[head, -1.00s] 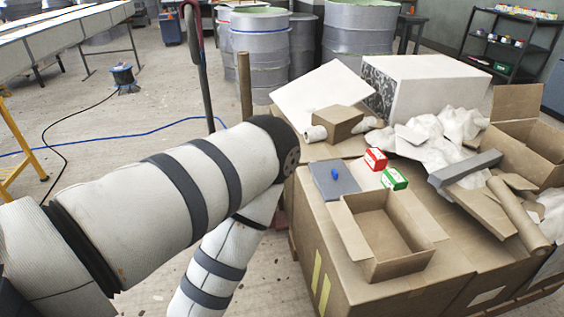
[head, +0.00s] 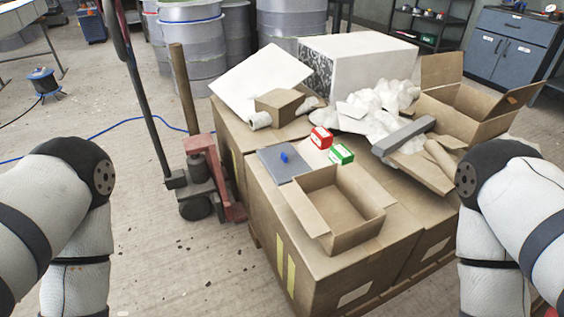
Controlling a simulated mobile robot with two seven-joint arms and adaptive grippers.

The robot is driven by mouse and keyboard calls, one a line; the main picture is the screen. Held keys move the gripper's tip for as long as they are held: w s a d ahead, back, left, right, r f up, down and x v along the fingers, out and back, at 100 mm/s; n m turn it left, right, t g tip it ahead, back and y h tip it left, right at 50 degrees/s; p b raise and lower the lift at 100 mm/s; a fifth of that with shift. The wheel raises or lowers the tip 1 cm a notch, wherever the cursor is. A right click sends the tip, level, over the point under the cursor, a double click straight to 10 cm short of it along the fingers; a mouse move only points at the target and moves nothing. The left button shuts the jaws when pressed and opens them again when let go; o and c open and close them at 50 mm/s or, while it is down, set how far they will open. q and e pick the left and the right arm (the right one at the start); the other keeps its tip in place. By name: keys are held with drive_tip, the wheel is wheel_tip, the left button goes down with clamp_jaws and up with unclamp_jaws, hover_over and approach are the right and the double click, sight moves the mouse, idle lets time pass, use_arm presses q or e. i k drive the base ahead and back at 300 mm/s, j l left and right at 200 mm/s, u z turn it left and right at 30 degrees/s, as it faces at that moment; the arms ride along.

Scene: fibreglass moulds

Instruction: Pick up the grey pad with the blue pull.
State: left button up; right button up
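The grey pad (head: 283,166) is a thin flat square lying on top of a large cardboard box. Its small blue pull (head: 284,157) stands up near its middle. An open empty carton (head: 340,205) is just in front and to the right of the pad. A red box (head: 321,137) and a green box (head: 341,154) stand to the right of the pad. My arms show at the left and right edges of the head view, bent downward. Both grippers are out of the picture.
The large cardboard boxes (head: 330,270) form the work surface. Behind the pad lie a white sheet (head: 259,81) and a small brown carton (head: 281,102). A grey bar (head: 403,135), crumpled white wrapping (head: 382,100) and an open carton (head: 466,110) crowd the right. A red pallet jack (head: 203,160) stands at left.

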sight(282, 161)
drive_tip(key=i+j+z, duration=0.65)
drive_tip(key=i+j, duration=0.1)
drive_tip(key=j, duration=0.05)
